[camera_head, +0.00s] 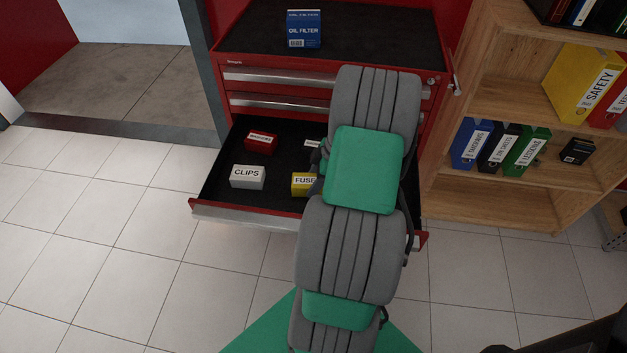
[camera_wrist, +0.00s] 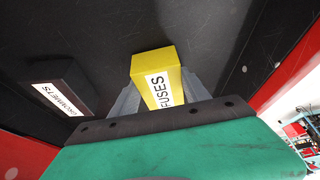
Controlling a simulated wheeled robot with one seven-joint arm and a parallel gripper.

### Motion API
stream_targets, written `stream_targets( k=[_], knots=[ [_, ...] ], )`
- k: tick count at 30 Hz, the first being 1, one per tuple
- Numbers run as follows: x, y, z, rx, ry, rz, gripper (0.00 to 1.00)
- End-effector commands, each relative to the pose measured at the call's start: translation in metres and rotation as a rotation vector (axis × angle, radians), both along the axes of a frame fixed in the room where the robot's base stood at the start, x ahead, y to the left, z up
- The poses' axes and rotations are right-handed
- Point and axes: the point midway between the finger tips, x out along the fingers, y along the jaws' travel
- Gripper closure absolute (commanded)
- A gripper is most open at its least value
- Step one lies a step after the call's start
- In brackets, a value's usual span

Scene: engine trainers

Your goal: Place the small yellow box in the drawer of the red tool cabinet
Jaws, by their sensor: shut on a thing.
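The small yellow box (camera_head: 299,184), labelled FUSES, is within the open drawer (camera_head: 245,217) of the red tool cabinet (camera_head: 228,50), near the front and right of the CLIPS box. In the wrist view the yellow box (camera_wrist: 153,66) sits between the two grey fingers of my gripper (camera_wrist: 158,92), which is shut on it. Whether its underside touches the drawer's black floor I cannot tell. In the head view my arm hides most of my gripper and the right part of the drawer.
The drawer also holds a red box (camera_head: 262,141), a grey CLIPS box (camera_head: 247,182) and a dark GROMMETS box (camera_wrist: 72,72). A blue oil filter box (camera_head: 304,28) stands on the cabinet top. A wooden shelf (camera_head: 500,193) with binders stands at right. Tiled floor at left is clear.

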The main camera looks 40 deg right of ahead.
Motion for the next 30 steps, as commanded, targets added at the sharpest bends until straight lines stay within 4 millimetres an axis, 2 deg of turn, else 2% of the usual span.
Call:
stream_targets(
  k=[1, 2, 9, 16, 20, 23, 30],
  knots=[
    [0.0, 0.0, -0.004, 0.0, 0.0, 0.0, 0.97],
    [0.0, 0.0, -0.003, 0.0, 0.0, 0.0, 0.45],
    [0.0, 0.0, -0.002, 0.001, 0.001, 0.0, 0.25],
    [0.0, 0.0, -0.002, 0.001, 0.001, 0.0, 0.24],
    [-0.001, -0.002, 0.006, -0.001, -0.001, 0.0, 0.24],
    [-0.006, -0.007, 0.024, -0.003, -0.003, -0.001, 0.24],
    [-0.023, -0.024, 0.081, -0.003, -0.002, -0.002, 0.24]
  ],
)
